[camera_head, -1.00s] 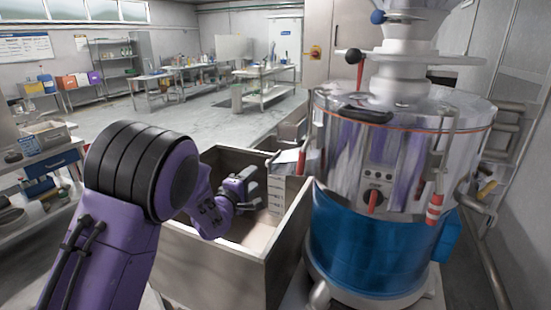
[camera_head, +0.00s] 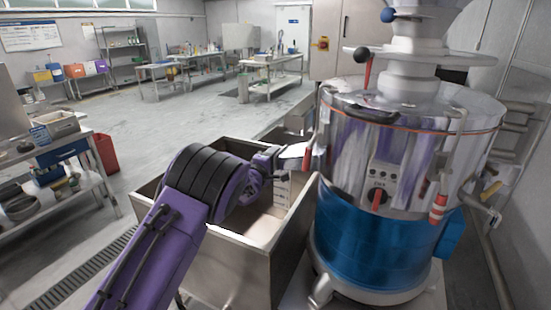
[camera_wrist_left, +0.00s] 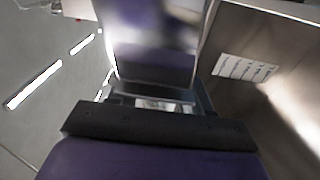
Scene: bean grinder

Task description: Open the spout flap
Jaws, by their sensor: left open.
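The grinder (camera_head: 375,245) is a large drum with a polished steel upper half and a blue lower half, at the right of the head view. Its spout flap (camera_head: 294,151) shows as a pale plate at the drum's left side, with a red handle (camera_head: 307,156) beside it. My left gripper (camera_head: 277,157) is just left of the flap, above the steel bin. It is open and small here; I cannot tell whether it touches the flap. In the left wrist view, a shiny surface with purple reflections (camera_wrist_left: 150,60) fills the space ahead. My right gripper is not in view.
An open steel bin (camera_head: 235,262) stands below my left arm, close against the grinder. A labelled bin wall (camera_wrist_left: 285,95) is at the right of the wrist view. A cluttered shelf table (camera_head: 60,190) stands at the left.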

